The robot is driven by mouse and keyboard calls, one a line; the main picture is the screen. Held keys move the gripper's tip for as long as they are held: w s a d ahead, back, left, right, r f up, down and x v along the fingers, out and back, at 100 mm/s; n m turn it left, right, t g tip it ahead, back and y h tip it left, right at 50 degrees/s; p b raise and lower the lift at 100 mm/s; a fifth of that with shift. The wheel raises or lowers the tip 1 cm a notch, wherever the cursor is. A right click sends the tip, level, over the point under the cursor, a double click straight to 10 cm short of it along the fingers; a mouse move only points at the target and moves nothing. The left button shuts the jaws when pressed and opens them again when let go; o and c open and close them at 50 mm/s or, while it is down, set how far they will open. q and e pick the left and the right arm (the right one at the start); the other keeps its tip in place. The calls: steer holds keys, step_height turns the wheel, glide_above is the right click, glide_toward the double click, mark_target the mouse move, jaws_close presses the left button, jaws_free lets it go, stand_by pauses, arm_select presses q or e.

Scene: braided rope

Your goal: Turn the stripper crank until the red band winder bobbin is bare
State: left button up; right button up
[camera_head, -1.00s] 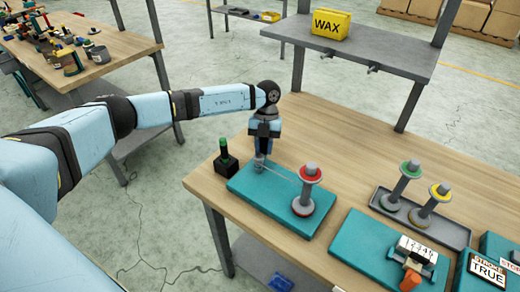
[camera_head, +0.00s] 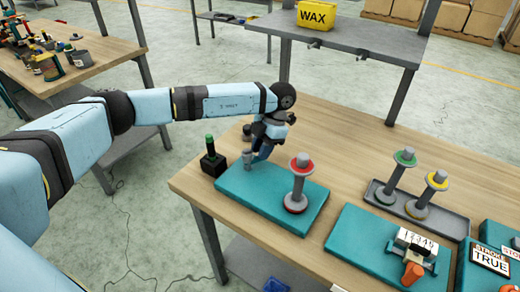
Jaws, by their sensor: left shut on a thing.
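The red band winder bobbin (camera_head: 297,187) stands upright on the teal board (camera_head: 262,200) at the near left of the wooden table. It has a red-ringed top flange and a grey stem; I cannot tell how much is wound on its lower part. The stripper crank's grey upright handle (camera_head: 247,160) is at the board's back left. My left gripper (camera_head: 256,160) reaches down from behind on its right and is shut on the crank handle; its fingertips are partly hidden. My right gripper is not in view.
A black block with a green-topped post (camera_head: 211,158) stands close left of the board. Green-banded (camera_head: 400,170) and yellow-banded (camera_head: 427,193) bobbins stand on a grey tray to the right. A teal counter unit (camera_head: 410,248) sits at front right. Table behind is clear.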

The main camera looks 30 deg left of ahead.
arm_select(q)
steer(key=shift+s+d+f+m, duration=0.1)
steer(key=shift+s+d+m, duration=0.05)
steer(key=shift+m, duration=0.45)
steer(key=shift+y, duration=0.3)
steer(key=o, duration=0.9)
steer(key=shift+d+t, duration=0.1)
steer(key=shift+t, duration=0.2)
steer(key=b+v, duration=0.1)
steer(key=v, duration=1.3)
